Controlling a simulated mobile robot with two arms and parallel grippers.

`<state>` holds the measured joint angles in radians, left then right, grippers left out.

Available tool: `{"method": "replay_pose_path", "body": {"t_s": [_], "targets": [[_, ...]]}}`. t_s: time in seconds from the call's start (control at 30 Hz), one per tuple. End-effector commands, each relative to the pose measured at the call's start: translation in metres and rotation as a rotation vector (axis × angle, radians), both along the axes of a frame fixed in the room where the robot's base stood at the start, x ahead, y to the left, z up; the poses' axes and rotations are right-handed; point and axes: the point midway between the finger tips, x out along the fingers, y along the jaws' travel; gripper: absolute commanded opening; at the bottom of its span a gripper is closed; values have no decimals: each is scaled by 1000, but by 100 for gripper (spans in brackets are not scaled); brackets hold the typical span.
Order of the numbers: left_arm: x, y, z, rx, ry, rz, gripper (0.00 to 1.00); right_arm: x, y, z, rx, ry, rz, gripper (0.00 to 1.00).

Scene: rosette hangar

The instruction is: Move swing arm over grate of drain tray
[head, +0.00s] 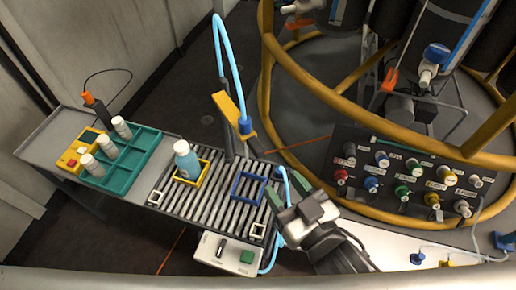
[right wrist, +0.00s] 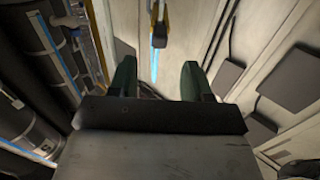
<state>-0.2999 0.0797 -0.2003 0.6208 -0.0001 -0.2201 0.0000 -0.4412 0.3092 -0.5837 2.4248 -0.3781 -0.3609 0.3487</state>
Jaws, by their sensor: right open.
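The swing arm (head: 228,107) is a yellow bar with a blue fitting at its end, fed by a light blue hose. It stands by a dark post at the tray's far edge, and its blue end points toward the right. The drain tray's slatted grate (head: 218,205) lies on the bench. My right gripper (head: 282,184) is open and empty near the tray's right end. In the right wrist view its two dark green fingers (right wrist: 158,66) stand apart, with the yellow and blue swing arm (right wrist: 159,30) ahead between them. My left gripper is not in view.
On the grate stand a blue bottle (head: 187,160) in a yellow frame and an empty blue frame (head: 248,188). A teal rack (head: 135,163) with white bottles is at left. A valve panel (head: 405,180) and yellow rail (head: 320,90) stand at right.

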Motion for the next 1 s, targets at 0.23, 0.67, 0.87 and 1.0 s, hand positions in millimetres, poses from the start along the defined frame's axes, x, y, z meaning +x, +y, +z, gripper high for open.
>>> {"method": "replay_pose_path", "body": {"t_s": [0.23, 0.67, 0.87, 1.0], "targets": [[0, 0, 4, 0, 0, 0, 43, 14, 9, 10, 13, -17, 2, 49], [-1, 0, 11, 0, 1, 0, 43, 79, 47, 9, 11, -13, 3, 49], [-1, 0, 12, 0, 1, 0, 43, 90, 53, 9, 12, -13, 3, 49], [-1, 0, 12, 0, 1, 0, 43, 91, 54, 8, 12, -13, 3, 49]]}}
